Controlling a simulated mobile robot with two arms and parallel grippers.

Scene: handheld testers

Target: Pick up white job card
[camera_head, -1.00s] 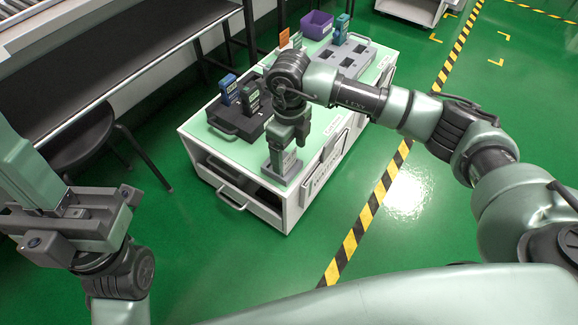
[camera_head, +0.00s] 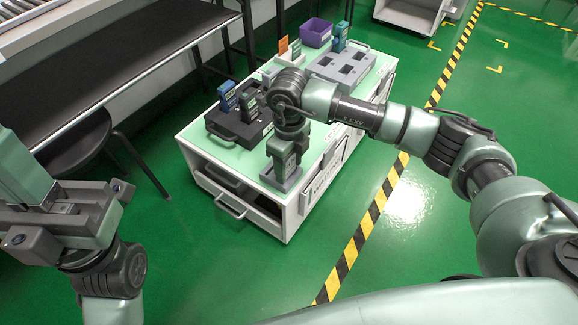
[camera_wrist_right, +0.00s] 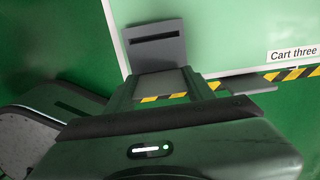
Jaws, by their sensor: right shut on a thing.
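A pale card (camera_head: 296,48) stands beside an orange card (camera_head: 283,45) in a small white holder (camera_head: 291,59) at the cart's far left side; I cannot tell surely that it is the white job card. My right gripper (camera_head: 283,160) is at the cart's near end, away from these cards. It is shut on a grey thing (camera_wrist_right: 163,82), mostly hidden between the fingers. A grey slotted block (camera_wrist_right: 157,45) shows just beyond the fingers in the right wrist view. My left gripper (camera_head: 68,215) is at the lower left, clear of the cart; its fingertips are unclear.
The cart (camera_head: 235,160) has a pale green top. A dark tray (camera_head: 238,125) holds blue and dark testers. A grey slotted tray (camera_head: 342,68) and purple bin (camera_head: 316,33) stand farther back. A dark stool (camera_head: 75,145) is at left. Green floor is free at right.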

